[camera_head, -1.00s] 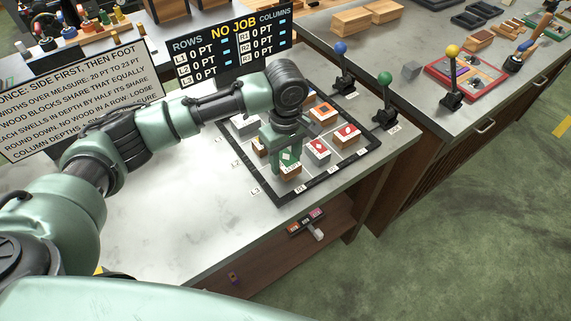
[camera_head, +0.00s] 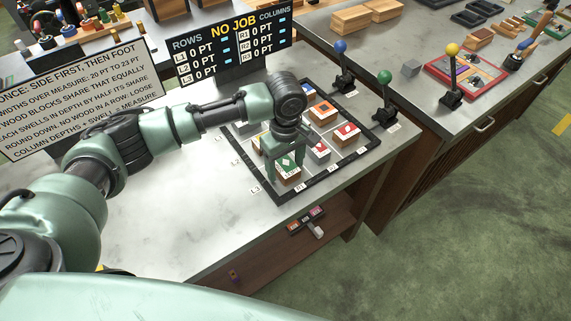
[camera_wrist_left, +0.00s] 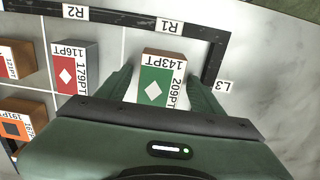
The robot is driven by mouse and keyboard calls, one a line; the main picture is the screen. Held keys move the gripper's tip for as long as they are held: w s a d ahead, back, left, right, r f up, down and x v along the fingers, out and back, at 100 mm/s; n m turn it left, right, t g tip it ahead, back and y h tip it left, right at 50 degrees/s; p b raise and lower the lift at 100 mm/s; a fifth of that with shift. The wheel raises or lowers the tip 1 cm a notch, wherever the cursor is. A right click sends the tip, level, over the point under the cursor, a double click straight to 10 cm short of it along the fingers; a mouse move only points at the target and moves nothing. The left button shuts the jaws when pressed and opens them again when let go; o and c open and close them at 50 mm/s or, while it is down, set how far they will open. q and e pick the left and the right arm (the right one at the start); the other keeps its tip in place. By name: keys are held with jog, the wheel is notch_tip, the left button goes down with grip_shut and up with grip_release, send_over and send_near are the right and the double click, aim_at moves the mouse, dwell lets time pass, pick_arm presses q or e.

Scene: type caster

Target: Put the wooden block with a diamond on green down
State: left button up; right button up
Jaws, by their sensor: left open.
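The wooden block with a white diamond on green (camera_head: 289,174) stands in the near corner cell of the black-framed grid, by the R1 and L3 tags. In the left wrist view the block (camera_wrist_left: 157,78) shows its green top, marked 143PT and 209PT, upright with a wooden side. My left gripper (camera_head: 286,168) is open, with one finger on each side of the block. In the left wrist view a gap shows beside the right finger of the gripper (camera_wrist_left: 162,95); contact at the left finger is hard to tell. My right gripper is not in view.
A grey block with a red top (camera_wrist_left: 77,68) stands in the neighbouring cell, and several other blocks fill the grid. The frame's rim (camera_head: 310,187) runs close by. Levers with blue (camera_head: 341,47) and green (camera_head: 384,78) knobs stand behind. The counter left of the grid is clear.

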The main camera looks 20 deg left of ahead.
aim_at(286, 166)
pick_arm(q)
notch_tip(286, 166, up, 12)
jog(key=b, duration=0.2)
dwell(0.6)
